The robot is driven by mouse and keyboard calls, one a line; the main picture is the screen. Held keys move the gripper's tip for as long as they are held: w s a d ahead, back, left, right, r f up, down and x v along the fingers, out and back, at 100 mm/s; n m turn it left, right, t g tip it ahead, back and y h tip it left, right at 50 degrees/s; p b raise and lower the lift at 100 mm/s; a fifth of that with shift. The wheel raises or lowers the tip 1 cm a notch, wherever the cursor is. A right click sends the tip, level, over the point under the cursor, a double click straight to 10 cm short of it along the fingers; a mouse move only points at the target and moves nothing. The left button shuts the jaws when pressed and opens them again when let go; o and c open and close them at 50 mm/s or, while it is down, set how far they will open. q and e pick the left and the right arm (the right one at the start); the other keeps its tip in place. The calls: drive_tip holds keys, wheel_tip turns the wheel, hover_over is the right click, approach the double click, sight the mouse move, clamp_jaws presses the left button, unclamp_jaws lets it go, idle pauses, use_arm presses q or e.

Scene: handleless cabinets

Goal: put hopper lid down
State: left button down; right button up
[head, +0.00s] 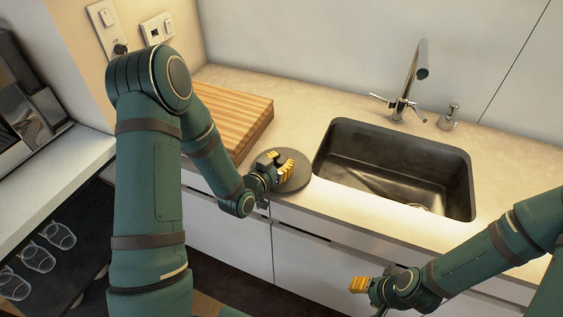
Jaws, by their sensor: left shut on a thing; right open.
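The hopper lid seems to be the dark grey round disc (294,181) at the counter's front edge, between the wooden board and the sink. My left gripper (283,163) is over the disc with its yellow fingers shut on it. The fingers and wrist hide part of the disc, and I cannot tell whether it rests flat on the counter or is just above it. My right gripper (362,285) is open and empty, low in front of the cabinet fronts at the lower right.
A striped wooden board (236,105) lies on the counter (300,100) left of the disc. A dark sink (385,160) with a tap (409,85) and a soap dispenser (449,117) is to the right. Several glasses (59,235) stand in the dark area at lower left.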

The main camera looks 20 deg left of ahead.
use_arm(q)
drive_tip(key=shift+f, duration=0.1)
drive_tip(key=c, duration=0.8)
unclamp_jaws()
